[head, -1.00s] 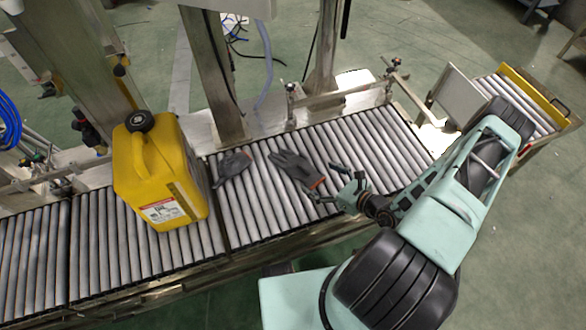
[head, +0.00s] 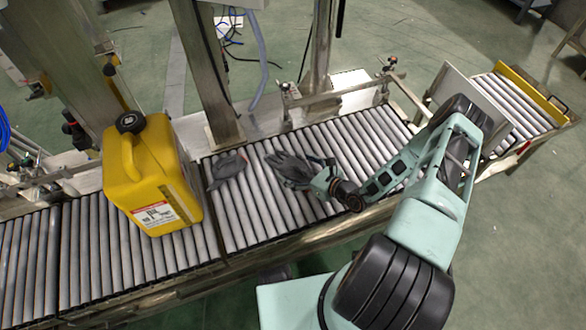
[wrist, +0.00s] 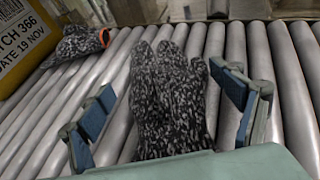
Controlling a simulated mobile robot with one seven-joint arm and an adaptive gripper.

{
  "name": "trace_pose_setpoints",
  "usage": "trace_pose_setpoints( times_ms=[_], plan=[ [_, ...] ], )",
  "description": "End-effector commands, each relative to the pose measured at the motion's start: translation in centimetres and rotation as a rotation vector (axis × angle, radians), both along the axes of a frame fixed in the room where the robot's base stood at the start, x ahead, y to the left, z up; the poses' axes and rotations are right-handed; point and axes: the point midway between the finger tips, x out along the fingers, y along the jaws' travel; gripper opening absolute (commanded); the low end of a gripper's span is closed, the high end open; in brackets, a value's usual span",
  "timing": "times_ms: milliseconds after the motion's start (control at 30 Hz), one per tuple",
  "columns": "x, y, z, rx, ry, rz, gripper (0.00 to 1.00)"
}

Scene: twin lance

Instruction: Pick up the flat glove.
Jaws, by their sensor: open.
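The flat glove (head: 287,166) is dark grey and lies on the conveyor rollers; its cuff end is hidden by my gripper in the head view. In the wrist view the glove (wrist: 170,100) lies lengthwise between my open fingers, its fingers pointing away. My gripper (wrist: 168,118) is open, with one blue-padded finger on each side of the glove and a gap on both sides. In the head view my gripper (head: 312,174) is over the cuff end. A second, crumpled grey glove (head: 226,169) lies to the left; it also shows in the wrist view (wrist: 80,44) with an orange-edged cuff.
A yellow jerrycan (head: 150,175) stands on the rollers left of the crumpled glove. Metal posts (head: 207,75) and a side rail rise behind the conveyor (head: 245,225). Rollers right of my gripper are clear.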

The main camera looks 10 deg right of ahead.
Motion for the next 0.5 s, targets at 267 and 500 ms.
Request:
trace_pose_setpoints(
  times_ms=[267, 500],
  plan=[
    [-0.04, -0.02, 0.02, 0.0, 0.0, 0.0, 0.58],
    [-0.05, -0.02, 0.02, 0.0, 0.0, 0.0, 0.52]
  ],
)
